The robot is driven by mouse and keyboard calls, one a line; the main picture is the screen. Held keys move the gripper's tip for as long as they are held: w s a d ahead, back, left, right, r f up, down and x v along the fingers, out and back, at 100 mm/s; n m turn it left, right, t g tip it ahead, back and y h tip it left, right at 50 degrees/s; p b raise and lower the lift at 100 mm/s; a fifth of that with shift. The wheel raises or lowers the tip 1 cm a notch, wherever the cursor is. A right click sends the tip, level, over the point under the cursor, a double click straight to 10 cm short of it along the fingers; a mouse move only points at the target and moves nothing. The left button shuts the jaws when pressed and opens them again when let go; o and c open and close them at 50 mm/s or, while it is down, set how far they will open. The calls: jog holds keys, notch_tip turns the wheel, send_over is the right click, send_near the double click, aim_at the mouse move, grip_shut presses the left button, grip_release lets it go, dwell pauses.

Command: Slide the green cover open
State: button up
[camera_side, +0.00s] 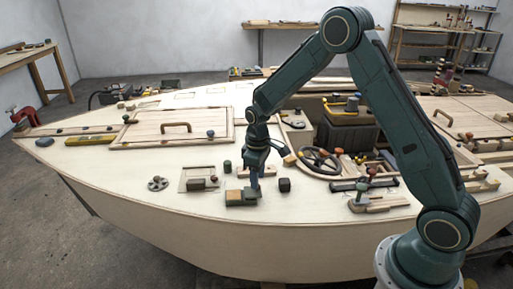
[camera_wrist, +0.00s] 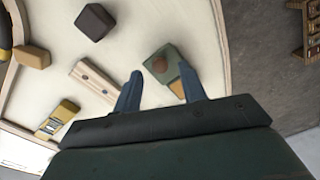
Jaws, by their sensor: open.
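The green cover (camera_wrist: 168,54) has a round brown knob (camera_wrist: 159,65) on top. A yellowish wooden part (camera_wrist: 178,89) shows beside it, partly behind a finger. The knob appears between or just beyond the fingertips in the wrist view. In the side view my gripper (camera_side: 254,184) points down over the block and hides the knob. I cannot tell whether the fingers touch it.
A dark cube (camera_side: 284,185) stands to the right and a wooden latch plate (camera_side: 200,180) to the left. A light wooden block (camera_wrist: 95,79) lies close by. A steering wheel (camera_side: 319,161) and a handled hatch (camera_side: 175,128) are farther back.

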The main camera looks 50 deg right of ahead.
notch_tip(320, 180, up, 11)
jog(key=shift+r, duration=0.15)
dwell(0.4)
